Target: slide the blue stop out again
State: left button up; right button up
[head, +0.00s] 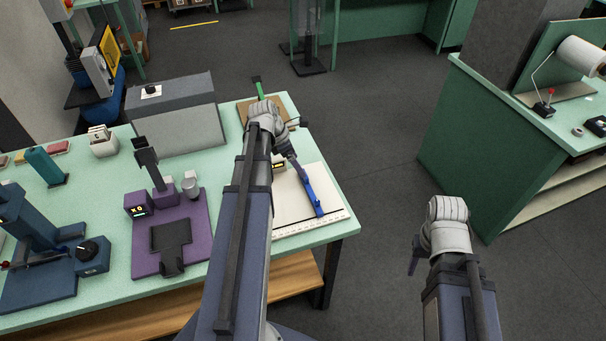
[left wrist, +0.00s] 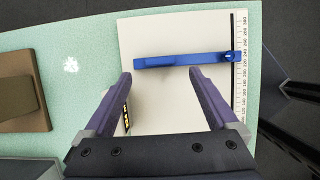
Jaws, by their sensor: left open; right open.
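The blue stop (head: 313,196) is a long blue bar lying on a cream board (head: 287,207) at the table's right end. In the left wrist view the blue stop (left wrist: 185,61) lies crosswise, its right end on the printed scale (left wrist: 240,85) along the board's edge. My left gripper (head: 297,165) is over the board, partly hidden behind my own wrist. In its wrist view my left gripper (left wrist: 160,77) is open and empty, with the bar just beyond its fingertips; contact cannot be told. My right gripper (head: 414,264) is open, off the table over the floor.
A small display with yellow digits (left wrist: 126,118) sits by the board's edge. A brown block (left wrist: 20,103) lies left of the board. A purple fixture (head: 195,246) and a grey box (head: 178,125) stand on the table (head: 100,190). Floor right of the table is clear.

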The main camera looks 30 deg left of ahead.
aim_at(310, 189)
pick_arm(q)
jog(key=b+x, duration=0.4)
jog(key=x, duration=0.2)
jog(key=shift+b, duration=0.4)
grip_shut()
dwell(0.4)
jog(key=shift+w, duration=0.1)
